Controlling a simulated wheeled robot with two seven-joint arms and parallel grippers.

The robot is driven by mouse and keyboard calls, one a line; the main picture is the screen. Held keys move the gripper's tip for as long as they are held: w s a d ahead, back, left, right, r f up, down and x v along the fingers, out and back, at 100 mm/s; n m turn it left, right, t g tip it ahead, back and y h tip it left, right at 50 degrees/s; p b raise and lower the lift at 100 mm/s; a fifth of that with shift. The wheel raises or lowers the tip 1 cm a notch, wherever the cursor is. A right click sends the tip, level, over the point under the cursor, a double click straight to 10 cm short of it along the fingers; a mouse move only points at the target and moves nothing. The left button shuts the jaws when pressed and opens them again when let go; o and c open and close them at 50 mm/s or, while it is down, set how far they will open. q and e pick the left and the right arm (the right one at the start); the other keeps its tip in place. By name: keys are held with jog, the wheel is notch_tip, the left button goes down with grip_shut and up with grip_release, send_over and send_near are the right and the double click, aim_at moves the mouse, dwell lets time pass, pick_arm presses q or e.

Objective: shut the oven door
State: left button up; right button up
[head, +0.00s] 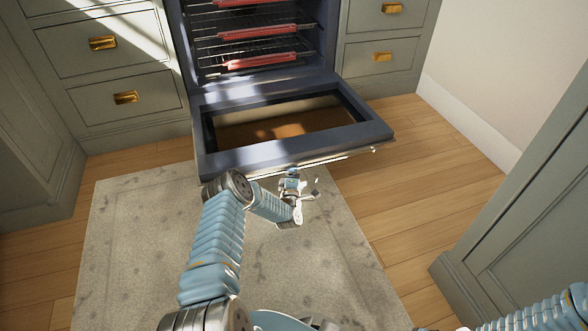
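The oven (255,40) has a dark blue body and stands between grey-green cabinets. Its door (240,155) is folded down, wide open, toward me, with a window in its dark frame. A thin pale handle (345,156) runs along the door's outer edge. My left gripper (298,182) is close to that edge, near its middle, on my side of it. I cannot tell whether it touches the door. Its fingers are too small to tell open from shut. My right arm shows only at the lower right corner; its gripper is out of view.
Inside the oven are several wire racks (250,47) with red front strips (258,34). Drawers with brass pulls flank the oven on the left (125,97) and right (382,56). A grey rug (130,235) lies on the wood floor. A cabinet (530,210) stands at the right.

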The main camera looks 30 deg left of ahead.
pick_arm(q)
jog(key=shift+w+a+r, duration=0.1)
jog(key=shift+w+a, duration=0.1)
jog(key=shift+w, duration=0.2)
pick_arm(e)
jog(key=shift+f, duration=0.1)
pick_arm(q)
jog(key=shift+c, duration=0.5)
